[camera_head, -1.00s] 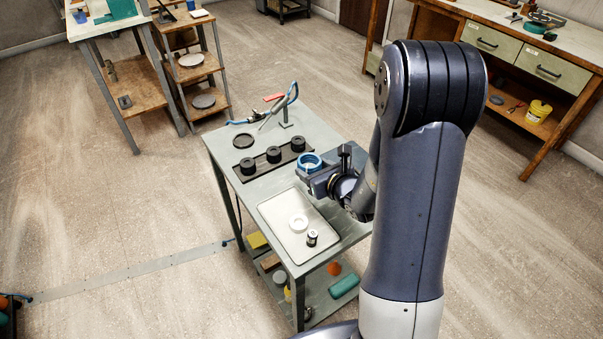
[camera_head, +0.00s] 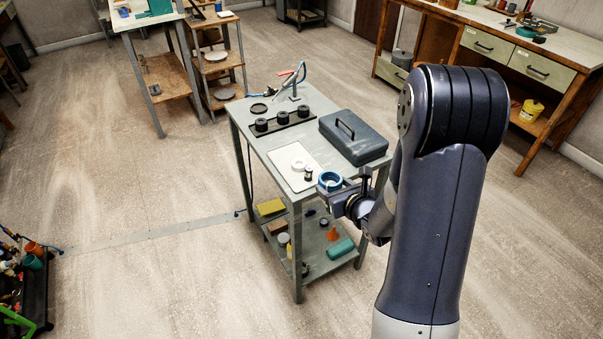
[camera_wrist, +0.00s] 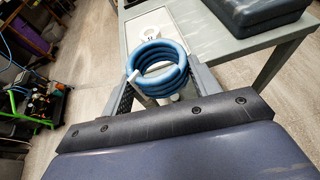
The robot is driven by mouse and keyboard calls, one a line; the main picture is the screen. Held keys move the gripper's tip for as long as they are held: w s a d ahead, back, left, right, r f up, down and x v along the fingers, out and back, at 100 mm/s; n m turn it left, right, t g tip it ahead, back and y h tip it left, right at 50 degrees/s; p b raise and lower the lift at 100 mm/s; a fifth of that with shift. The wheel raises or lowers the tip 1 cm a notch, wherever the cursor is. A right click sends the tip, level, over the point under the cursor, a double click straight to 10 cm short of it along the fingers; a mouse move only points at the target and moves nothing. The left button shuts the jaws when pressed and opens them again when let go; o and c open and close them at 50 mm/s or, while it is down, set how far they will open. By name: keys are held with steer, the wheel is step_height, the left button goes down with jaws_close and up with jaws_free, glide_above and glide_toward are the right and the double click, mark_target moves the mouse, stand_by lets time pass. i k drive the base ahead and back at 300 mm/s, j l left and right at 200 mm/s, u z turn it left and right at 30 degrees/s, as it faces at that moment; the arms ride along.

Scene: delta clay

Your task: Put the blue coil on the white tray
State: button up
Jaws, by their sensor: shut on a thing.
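The blue coil (camera_head: 330,180) is held in my gripper (camera_head: 336,188), just off the front right of the grey table's top in the head view. In the wrist view the coil (camera_wrist: 158,68) sits between the two fingers (camera_wrist: 160,84), with its stacked turns visible. The white tray (camera_head: 285,160) lies flat on the tabletop, to the left of and beyond the coil. A white ring (camera_head: 299,164) and a small dark-and-white cylinder (camera_head: 308,174) stand on the tray. In the wrist view, the tray (camera_wrist: 148,22) is partly hidden behind the coil.
A dark toolbox (camera_head: 352,138) with a handle stands on the table, right of the tray. A black strip with several dark pucks (camera_head: 282,119) and a hose on a stand (camera_head: 294,88) are at the back. The lower shelf holds several small objects, including a teal roll (camera_head: 340,248).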

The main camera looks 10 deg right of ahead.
mark_target(289, 153)
steer(key=k+z, duration=0.1)
steer(key=z, duration=0.3)
steer(key=k+z, duration=0.15)
steer(key=z, duration=0.25)
steer(key=k+l+z, duration=0.1)
steer(key=z, duration=0.3)
steer(key=j+z, duration=1)
steer(key=k+j, duration=0.1)
steer(key=j, duration=0.45)
steer(key=k+j, duration=0.1)
steer(key=j, duration=0.45)
steer(key=k+j, duration=0.1)
steer(key=j, duration=0.45)
steer(key=k+j, duration=0.1)
steer(key=j, duration=0.45)
steer(key=k+j, duration=0.1)
steer(key=j, duration=0.45)
steer(key=k+j, duration=0.1)
steer(key=j, duration=0.45)
